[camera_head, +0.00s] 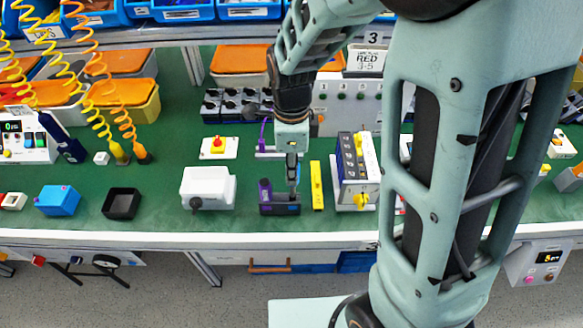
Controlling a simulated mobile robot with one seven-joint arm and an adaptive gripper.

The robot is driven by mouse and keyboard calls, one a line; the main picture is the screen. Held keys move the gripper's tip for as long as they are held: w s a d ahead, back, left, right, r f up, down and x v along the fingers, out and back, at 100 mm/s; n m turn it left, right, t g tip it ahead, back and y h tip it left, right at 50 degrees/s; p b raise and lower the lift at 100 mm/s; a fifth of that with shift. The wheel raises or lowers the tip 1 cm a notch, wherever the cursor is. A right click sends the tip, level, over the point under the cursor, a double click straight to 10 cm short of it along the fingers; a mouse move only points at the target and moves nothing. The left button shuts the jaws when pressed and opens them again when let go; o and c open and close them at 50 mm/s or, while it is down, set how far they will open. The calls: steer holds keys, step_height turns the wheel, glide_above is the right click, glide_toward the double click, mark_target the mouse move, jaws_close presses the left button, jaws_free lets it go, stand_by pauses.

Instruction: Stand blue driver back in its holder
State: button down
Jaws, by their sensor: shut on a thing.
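My gripper (292,188) points straight down over the right part of a small dark holder (268,211) near the bench's front edge. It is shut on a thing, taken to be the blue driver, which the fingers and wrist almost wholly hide. I cannot tell whether the driver's tip is inside the holder or just above it. A purple driver (264,189) stands upright in the left part of the holder.
A white box with a grey knob (208,187) stands left of the holder. A yellow bar (316,186) and a switch box with a yellow knob (357,172) stand to its right. A red emergency button (218,147) lies behind.

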mark_target(291, 187)
steer(key=shift+f, duration=0.25)
steer(key=shift+f+b, duration=2.55)
steer(key=shift+f, duration=0.8)
steer(key=c, duration=1.7)
jaws_free()
steer(key=shift+r, duration=0.1)
steer(key=shift+o, duration=0.2)
step_height(291, 187, up, 11)
steer(key=shift+r, duration=0.5)
steer(key=shift+d+f, duration=0.1)
